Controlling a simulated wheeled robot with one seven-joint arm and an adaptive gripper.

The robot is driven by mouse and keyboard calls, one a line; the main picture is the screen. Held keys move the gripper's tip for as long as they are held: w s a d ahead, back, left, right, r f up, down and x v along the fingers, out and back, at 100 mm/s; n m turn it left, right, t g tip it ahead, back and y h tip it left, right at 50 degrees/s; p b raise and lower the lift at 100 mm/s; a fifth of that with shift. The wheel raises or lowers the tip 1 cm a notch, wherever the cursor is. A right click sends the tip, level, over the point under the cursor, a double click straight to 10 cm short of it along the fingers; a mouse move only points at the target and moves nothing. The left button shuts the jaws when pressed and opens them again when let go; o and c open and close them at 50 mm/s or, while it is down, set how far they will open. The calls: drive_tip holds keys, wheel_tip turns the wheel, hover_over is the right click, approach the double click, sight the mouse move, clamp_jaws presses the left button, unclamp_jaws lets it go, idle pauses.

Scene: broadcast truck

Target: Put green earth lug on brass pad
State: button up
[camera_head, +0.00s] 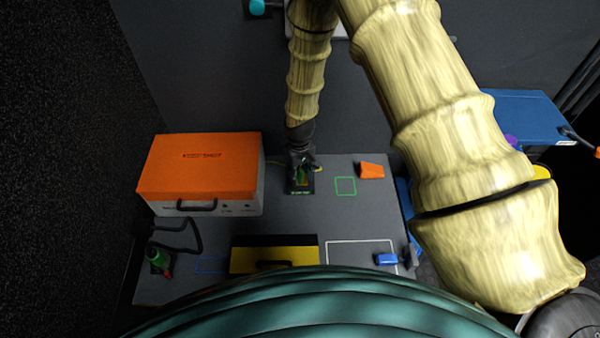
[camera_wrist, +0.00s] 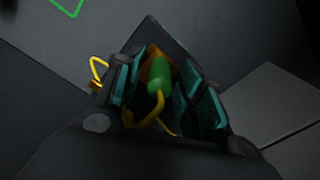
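The green earth lug (camera_wrist: 159,76) has a green sleeve and a yellow cable, which loops out to the left in the wrist view. An orange-brown brass-coloured piece (camera_wrist: 153,52) shows just beyond its far end; I cannot tell whether they touch. My gripper (camera_head: 301,170) points down over a dark plate (camera_head: 300,189) on the grey bench. In the wrist view my gripper (camera_wrist: 163,88) has its teal-padded fingers on both sides of the lug, with a dark gap to the right finger. In the head view the gripper mostly hides the lug.
An orange-topped case (camera_head: 200,168) stands left of the gripper. A green outline (camera_head: 345,186) and an orange wedge (camera_head: 371,171) lie to the right. A yellow box (camera_head: 273,260), a blue block (camera_head: 387,259) and a green-and-red item (camera_head: 160,258) are nearer the front. The bench middle is clear.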

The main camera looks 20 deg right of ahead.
sight(300, 171)
wheel_tip(300, 171, up, 12)
drive_tip(key=p, duration=0.5)
drive_tip(key=shift+m+y, duration=0.4)
drive_tip(key=shift+m, duration=0.4)
drive_tip(key=s+f, duration=0.4)
drive_tip(key=s, duration=0.4)
drive_tip(key=s+d+f, duration=0.1)
drive_tip(key=s+f, duration=0.3)
drive_tip(key=s, duration=0.5)
drive_tip(key=s+f, duration=0.4)
drive_tip(key=s, duration=0.4)
drive_tip(key=shift+s+d+f, duration=0.15)
drive_tip(key=shift+s+d, duration=0.1)
drive_tip(key=shift+s, duration=0.1)
drive_tip(key=shift+m+h, duration=0.3)
drive_tip(key=s, duration=0.3)
drive_tip(key=s+d, duration=0.1)
drive_tip(key=s, duration=0.6)
drive_tip(key=shift+s+d, duration=0.35)
drive_tip(key=shift+d, duration=0.05)
